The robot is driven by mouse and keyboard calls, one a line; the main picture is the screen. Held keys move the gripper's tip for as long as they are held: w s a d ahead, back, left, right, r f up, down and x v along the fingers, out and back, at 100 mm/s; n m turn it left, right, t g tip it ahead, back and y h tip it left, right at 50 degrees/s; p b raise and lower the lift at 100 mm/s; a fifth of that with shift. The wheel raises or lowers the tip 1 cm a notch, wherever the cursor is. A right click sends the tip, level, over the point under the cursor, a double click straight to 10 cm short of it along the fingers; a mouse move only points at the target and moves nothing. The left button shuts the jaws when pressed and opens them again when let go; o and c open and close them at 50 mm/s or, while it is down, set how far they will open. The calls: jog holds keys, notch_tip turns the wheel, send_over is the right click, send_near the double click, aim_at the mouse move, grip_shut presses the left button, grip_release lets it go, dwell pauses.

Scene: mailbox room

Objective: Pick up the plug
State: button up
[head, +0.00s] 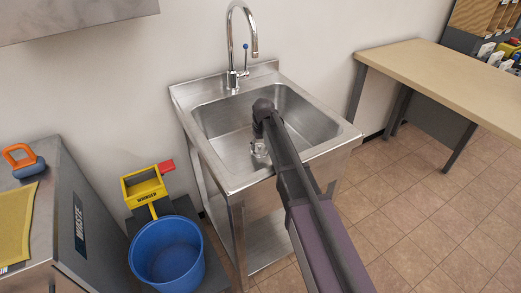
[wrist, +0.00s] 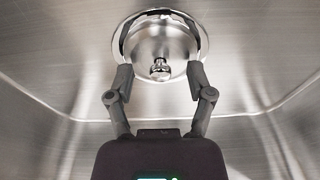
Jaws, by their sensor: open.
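The plug (wrist: 159,68) is a shiny round metal piece with a small knob. In the wrist view it sits at the drain in the floor of the steel sink (head: 213,120). My gripper (wrist: 160,58) is open, with one finger on each side of the plug's knob and a gap between each finger and the knob. In the head view my arm reaches down into the sink, and the gripper (head: 258,150) is low over the basin floor. I cannot clearly tell the plug from the gripper in that view.
A tall faucet (head: 232,50) stands at the sink's back edge. A blue bucket (head: 167,255) with a yellow wringer (head: 144,187) is left of the sink. A waste cabinet (head: 85,215) stands further left. A wooden table (head: 450,80) is at the right, with clear tiled floor before it.

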aim_at(260, 145)
grip_shut()
jog(key=shift+r, duration=0.2)
dwell(0.3)
notch_tip(260, 145, up, 10)
jog(key=p, duration=1)
jog(key=shift+f, duration=0.2)
dwell(0.4)
